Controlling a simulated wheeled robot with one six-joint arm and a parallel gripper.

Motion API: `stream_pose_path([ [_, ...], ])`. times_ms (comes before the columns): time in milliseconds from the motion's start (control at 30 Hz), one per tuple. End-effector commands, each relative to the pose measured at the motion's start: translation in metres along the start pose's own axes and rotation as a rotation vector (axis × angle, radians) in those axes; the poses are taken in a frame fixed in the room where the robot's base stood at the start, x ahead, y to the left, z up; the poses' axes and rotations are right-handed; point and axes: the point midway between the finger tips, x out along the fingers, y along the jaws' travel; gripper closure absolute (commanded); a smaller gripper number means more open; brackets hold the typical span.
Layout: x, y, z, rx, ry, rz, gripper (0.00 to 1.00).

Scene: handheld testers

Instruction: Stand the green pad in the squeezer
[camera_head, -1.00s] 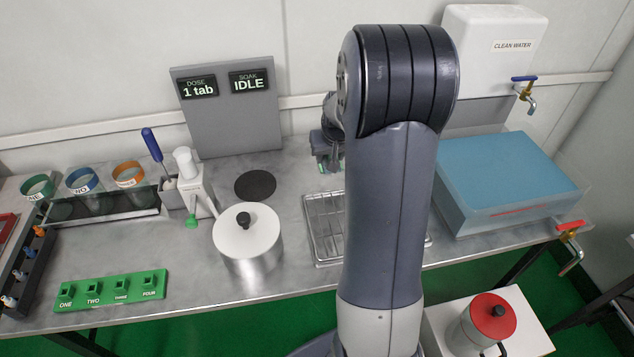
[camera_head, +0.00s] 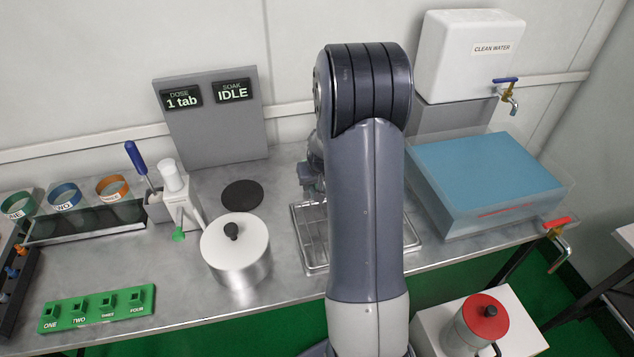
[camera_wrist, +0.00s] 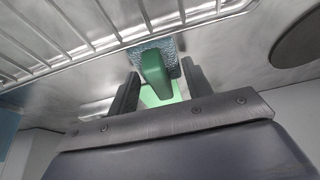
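The green pad (camera_wrist: 156,72) is in the wrist view, between my gripper's two dark fingers, with a blue-grey textured patch around its far end. My gripper (camera_wrist: 160,76) looks open; a narrow gap shows beside the right finger, and contact on the left is unclear. A brighter green patch (camera_wrist: 160,96) shows behind the pad, close to the palm. In the head view my gripper (camera_head: 310,186) is above the counter at the wire rack's back left corner, and the pad is hidden there. The white squeezer (camera_head: 180,200), with a green-tipped lever, stands to the left.
A lidded steel pot (camera_head: 236,262) and a black disc (camera_head: 242,194) lie between squeezer and rack. The wire rack (camera_head: 312,258) is partly behind my arm. A blue water basin (camera_head: 485,180) stands right. A green numbered holder (camera_head: 98,309) is at the front left.

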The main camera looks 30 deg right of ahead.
Motion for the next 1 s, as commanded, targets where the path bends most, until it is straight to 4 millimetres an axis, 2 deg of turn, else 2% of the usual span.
stream_pose_path([
  [33,0.0,0.0,0.0,0.0,0.0,0.0,0.48],
  [200,0.0,0.0,0.0,0.0,0.0,0.0,0.35],
  [567,-0.007,0.0,-0.002,0.0,0.001,0.0,0.35],
  [667,-0.02,0.0,-0.002,0.0,0.004,0.001,0.35],
  [1000,-0.085,0.0,-0.003,-0.001,0.005,0.001,0.35],
])
